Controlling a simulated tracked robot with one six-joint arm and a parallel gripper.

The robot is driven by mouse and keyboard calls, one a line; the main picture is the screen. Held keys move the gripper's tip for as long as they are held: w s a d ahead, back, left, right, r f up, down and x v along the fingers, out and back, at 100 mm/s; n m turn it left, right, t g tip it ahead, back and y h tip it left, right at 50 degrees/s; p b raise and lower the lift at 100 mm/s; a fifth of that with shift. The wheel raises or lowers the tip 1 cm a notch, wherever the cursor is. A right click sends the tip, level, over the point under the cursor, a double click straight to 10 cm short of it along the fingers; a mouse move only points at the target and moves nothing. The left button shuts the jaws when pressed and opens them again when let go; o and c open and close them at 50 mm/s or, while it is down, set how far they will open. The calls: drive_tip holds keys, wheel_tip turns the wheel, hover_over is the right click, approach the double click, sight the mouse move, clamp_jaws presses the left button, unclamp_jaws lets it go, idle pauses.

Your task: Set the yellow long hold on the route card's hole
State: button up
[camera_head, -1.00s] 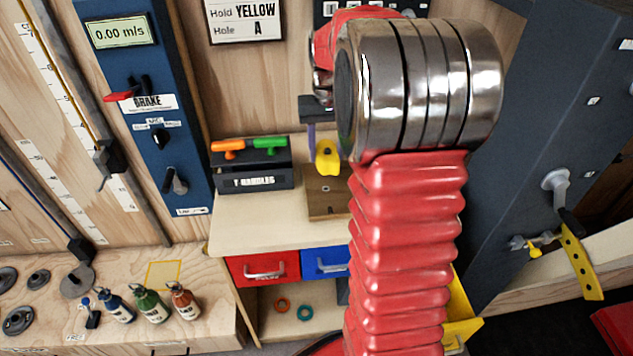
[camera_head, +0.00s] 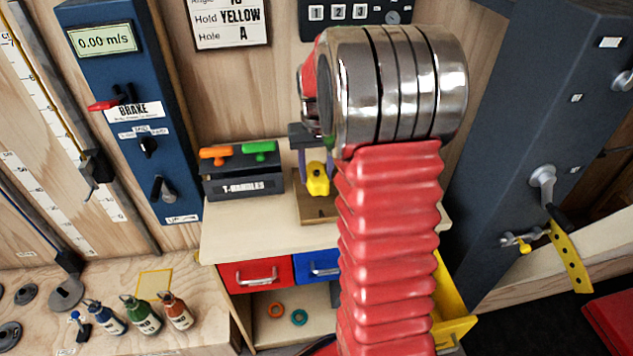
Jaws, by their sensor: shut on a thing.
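The route card (camera_head: 231,22) hangs on the back wall and reads "Hold YELLOW" and "Hole A". The yellow long hold (camera_head: 317,181) is between the fingers of my gripper (camera_head: 317,174), above or at the small wooden block (camera_head: 312,208) on the bench. My gripper is shut on the hold and points down. My red arm and its metal joint cover the right side of the block. I cannot tell whether the hold touches the block, and its hole is not clearly visible.
A dark T-handles box (camera_head: 242,184) with orange and green handles stands left of the block on the pale bench top (camera_head: 245,238). Red (camera_head: 262,273) and blue (camera_head: 318,264) drawers are below. A dark panel (camera_head: 515,130) rises at right. The bench front is clear.

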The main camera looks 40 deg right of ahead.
sight(316, 176)
drive_tip(key=shift+f, duration=1.85)
drive_tip(key=o, duration=1.2)
wheel_tip(316, 176, up, 12)
drive_tip(key=shift+f, duration=0.1)
